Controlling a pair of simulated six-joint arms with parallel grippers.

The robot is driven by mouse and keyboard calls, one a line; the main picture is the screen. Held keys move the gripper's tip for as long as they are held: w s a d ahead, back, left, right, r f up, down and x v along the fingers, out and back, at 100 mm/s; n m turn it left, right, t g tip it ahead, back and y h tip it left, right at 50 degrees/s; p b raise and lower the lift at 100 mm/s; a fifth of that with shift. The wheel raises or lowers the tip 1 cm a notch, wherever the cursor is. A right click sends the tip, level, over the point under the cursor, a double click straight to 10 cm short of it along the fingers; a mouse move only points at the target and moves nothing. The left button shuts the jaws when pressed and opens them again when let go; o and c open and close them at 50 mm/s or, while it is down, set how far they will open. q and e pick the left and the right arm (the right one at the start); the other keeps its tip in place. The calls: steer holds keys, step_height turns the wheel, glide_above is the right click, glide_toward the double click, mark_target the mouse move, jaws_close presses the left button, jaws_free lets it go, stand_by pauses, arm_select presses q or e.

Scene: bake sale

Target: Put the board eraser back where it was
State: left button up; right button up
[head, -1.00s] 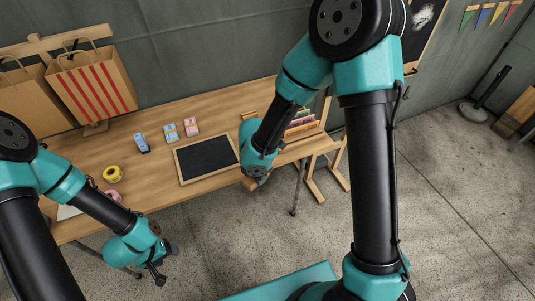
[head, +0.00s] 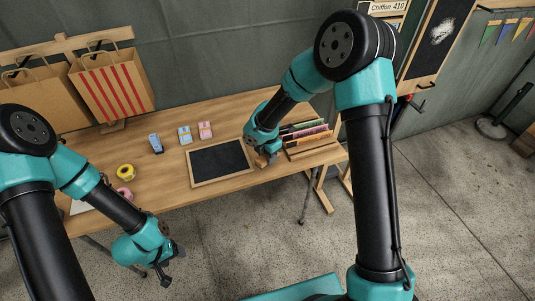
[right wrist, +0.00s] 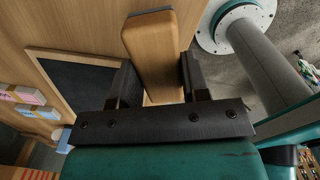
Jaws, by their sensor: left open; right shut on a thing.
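The board eraser (right wrist: 154,55), a wooden block with a dark grey layer at one end, is between the fingers of my right gripper (right wrist: 157,85) in the right wrist view. In the head view, my right gripper (head: 266,160) is just right of the small framed chalkboard (head: 220,162), near the table's front edge. Only a bit of the eraser (head: 261,161) shows there. I cannot tell whether it touches the table. My left gripper (head: 166,277) is open and empty in front of the table.
A wooden rack with coloured cards (head: 308,132) stands close right of my right gripper. Pink and blue packs (head: 185,135), a blue item (head: 156,143) and a yellow tape roll (head: 126,171) sit further left.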

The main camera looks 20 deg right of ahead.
steer(key=shift+w+d+f, duration=0.1)
steer(key=shift+w+d, duration=0.1)
steer(key=shift+w, duration=0.5)
steer(key=shift+w+d+f, duration=0.1)
steer(key=shift+w+d, duration=0.1)
steer(key=shift+w, duration=0.5)
steer(key=shift+w, duration=0.1)
steer(key=shift+w+d, duration=0.1)
steer(key=shift+w, duration=0.2)
steer(key=shift+f, duration=1.75)
steer(key=shift+f, duration=0.1)
steer(key=o, duration=1)
steer(key=shift+c, duration=0.2)
step_height(320, 180, up, 12)
